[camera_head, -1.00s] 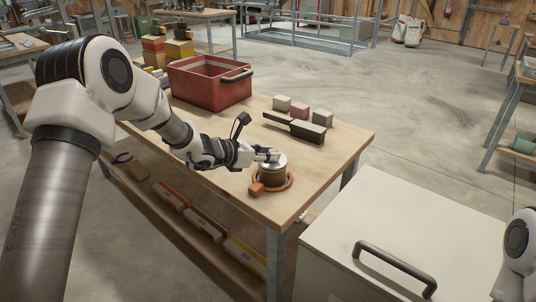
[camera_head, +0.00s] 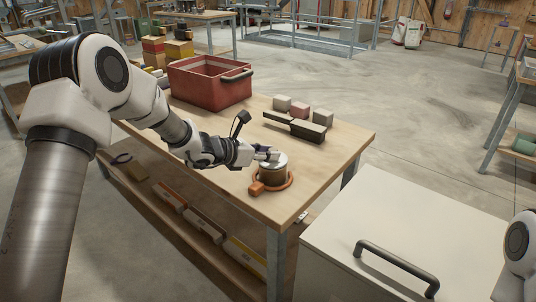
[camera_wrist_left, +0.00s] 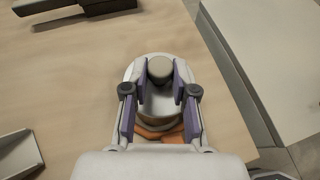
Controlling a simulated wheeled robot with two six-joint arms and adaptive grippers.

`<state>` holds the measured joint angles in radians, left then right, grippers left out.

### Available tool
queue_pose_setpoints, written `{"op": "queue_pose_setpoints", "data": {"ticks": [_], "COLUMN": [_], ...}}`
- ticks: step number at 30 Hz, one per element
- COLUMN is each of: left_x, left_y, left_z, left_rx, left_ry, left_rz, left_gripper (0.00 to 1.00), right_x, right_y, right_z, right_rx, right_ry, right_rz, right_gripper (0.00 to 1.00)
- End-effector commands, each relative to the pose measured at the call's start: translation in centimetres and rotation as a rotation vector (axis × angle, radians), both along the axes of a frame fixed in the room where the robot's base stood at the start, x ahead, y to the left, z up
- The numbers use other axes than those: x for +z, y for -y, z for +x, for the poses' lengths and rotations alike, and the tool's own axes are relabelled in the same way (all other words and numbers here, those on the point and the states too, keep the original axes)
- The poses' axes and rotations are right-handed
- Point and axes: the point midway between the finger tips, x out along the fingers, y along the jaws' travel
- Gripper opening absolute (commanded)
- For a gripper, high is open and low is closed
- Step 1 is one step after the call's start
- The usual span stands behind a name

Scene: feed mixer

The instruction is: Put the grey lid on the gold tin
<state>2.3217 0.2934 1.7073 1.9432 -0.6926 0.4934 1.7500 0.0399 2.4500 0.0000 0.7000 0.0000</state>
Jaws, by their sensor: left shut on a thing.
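The gold tin (camera_head: 269,177) stands near the front corner of the wooden table, with an orange ring-shaped holder (camera_head: 257,188) around its base. The grey lid (camera_head: 280,162) is at the top of the tin; whether it is fully seated I cannot tell. My left gripper (camera_head: 268,155) is shut on the lid's knob, seen from above in the left wrist view (camera_wrist_left: 160,70), one finger on each side. In that view the lid (camera_wrist_left: 160,104) covers most of the tin, and part of the orange holder (camera_wrist_left: 165,134) shows below. My right gripper is not in view.
A red crate (camera_head: 210,88) stands at the table's back left. Several small blocks (camera_head: 300,108) and a dark long-handled object (camera_head: 296,126) lie behind the tin. A white cabinet (camera_head: 400,225) with a dark handle stands right of the table (camera_head: 225,185).

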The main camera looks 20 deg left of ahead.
Motion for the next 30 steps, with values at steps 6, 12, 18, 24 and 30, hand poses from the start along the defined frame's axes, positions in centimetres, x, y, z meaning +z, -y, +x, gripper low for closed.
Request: {"op": "queue_pose_setpoints", "data": {"ticks": [6, 12, 18, 24, 30], "left_x": [0.04, 0.03, 0.02, 0.00, 0.00], "left_y": [-0.01, -0.01, -0.01, -0.01, -0.01], "left_z": [0.02, 0.01, 0.00, 0.01, 0.01], "left_rx": [0.000, 0.000, 0.000, 0.000, 0.000], "left_ry": [0.000, 0.000, 0.000, 0.000, 0.000], "left_rz": [0.000, 0.000, 0.000, 0.000, 0.000], "left_gripper": [0.00, 0.30, 0.56, 0.77, 0.77], "right_x": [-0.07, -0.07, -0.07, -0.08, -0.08], "right_y": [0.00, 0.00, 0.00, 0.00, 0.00], "right_z": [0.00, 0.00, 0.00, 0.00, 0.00], "right_rx": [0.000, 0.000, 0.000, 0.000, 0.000], "right_ry": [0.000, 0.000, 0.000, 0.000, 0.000], "right_rz": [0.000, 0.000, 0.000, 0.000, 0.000], "right_gripper": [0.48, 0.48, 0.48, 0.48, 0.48]}}
